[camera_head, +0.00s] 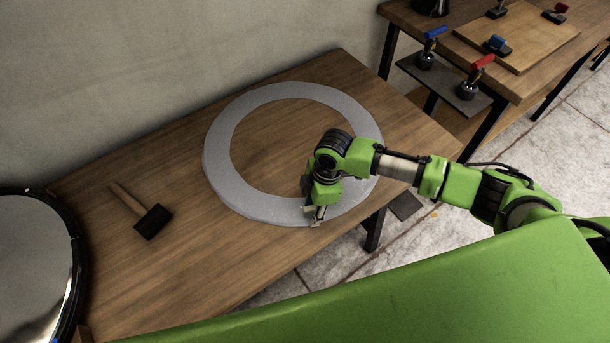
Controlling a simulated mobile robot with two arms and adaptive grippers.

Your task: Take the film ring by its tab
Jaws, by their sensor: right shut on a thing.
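The film ring (225,185), a flat grey ring, lies on the wooden table (180,260) in the middle of the view. My right gripper (317,221) points down at the ring's near edge, at its lower right, and is shut on the ring's tab there. The tab itself is mostly hidden by the fingers. My right wrist and forearm cover part of the ring's right side. My left gripper is not in view.
A mallet (151,221) with a black head lies left of the ring. A round black-rimmed mirror-like disc (35,265) is at the far left. A second bench (480,85) with red and blue handled tools stands at the upper right. The table between mallet and ring is clear.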

